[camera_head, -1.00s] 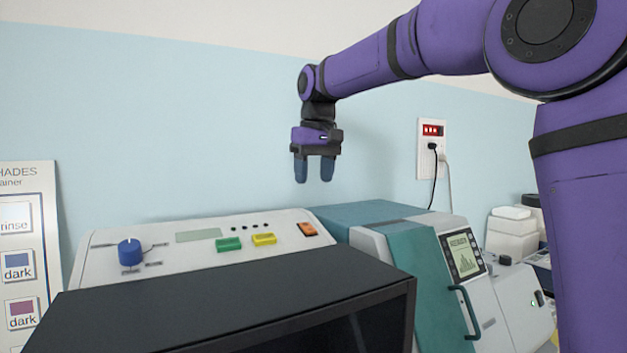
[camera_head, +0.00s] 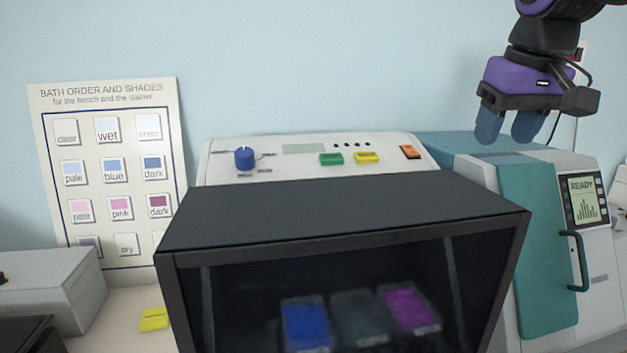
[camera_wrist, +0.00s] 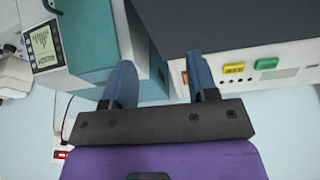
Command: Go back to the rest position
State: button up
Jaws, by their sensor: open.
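My gripper (camera_head: 508,127) is at the upper right in the head view, pointing down, with its two blue fingers apart and nothing between them. It hangs in front of or above the teal and grey machine (camera_head: 541,240); the exact gap cannot be told. In the wrist view my gripper (camera_wrist: 160,75) also shows open and empty, with the teal machine (camera_wrist: 88,35) on the left and the stainer (camera_wrist: 240,25) with its dark top on the right.
The stainer's dark hood (camera_head: 340,213) fills the middle, with blue, grey and purple baths behind its front. Its panel has a blue knob (camera_head: 245,158) and coloured buttons. A shade chart (camera_head: 118,170), grey box (camera_head: 50,290) and yellow item (camera_head: 154,319) are at left. The air above the hood is clear.

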jog(key=s+d+f+m+t, duration=0.1)
jog(key=s+d+f, duration=0.2)
jog(key=s+f, duration=0.8)
jog(key=s, duration=0.3)
jog(key=shift+s+t, duration=0.3)
jog(key=shift+t, duration=0.1)
